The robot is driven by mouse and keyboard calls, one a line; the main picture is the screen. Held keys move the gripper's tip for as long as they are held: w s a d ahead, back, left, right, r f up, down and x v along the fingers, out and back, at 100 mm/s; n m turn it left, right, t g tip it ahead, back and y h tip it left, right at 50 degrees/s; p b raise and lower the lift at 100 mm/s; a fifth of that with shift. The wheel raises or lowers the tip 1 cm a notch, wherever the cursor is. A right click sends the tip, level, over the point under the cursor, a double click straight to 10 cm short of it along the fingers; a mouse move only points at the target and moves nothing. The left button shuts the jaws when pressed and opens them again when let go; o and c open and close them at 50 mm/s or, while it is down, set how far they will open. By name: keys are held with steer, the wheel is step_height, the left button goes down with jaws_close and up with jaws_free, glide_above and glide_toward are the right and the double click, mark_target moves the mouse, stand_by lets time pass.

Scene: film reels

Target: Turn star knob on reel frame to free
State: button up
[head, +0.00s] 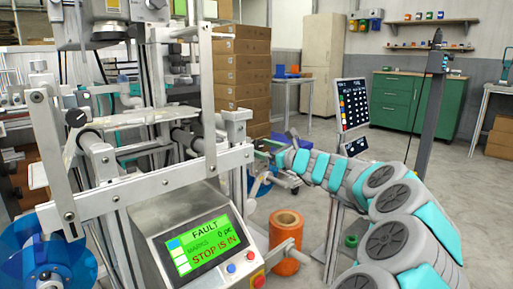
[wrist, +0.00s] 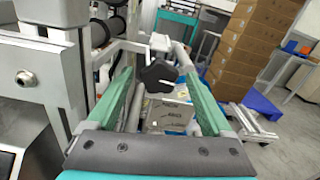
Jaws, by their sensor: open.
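In the wrist view a black star knob (wrist: 158,75) sits on a light metal bracket of the reel frame (wrist: 55,60). My gripper (wrist: 158,84) is open, with one green finger on each side of the knob. I cannot tell whether either finger touches it. In the head view my gripper (head: 268,148) reaches in from the right to the right end of the reel frame (head: 150,184). The star knob between the fingers cannot be made out there.
A tilted panel (head: 203,240) reads FAULT and STOP IS IN. An orange roll (head: 286,228) stands on the floor below my arm. Stacked cartons (head: 242,75) stand behind the machine.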

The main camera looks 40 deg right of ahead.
steer(key=shift+w+a, duration=0.1)
steer(key=shift+w, duration=0.75)
steer(key=shift+c, duration=0.2)
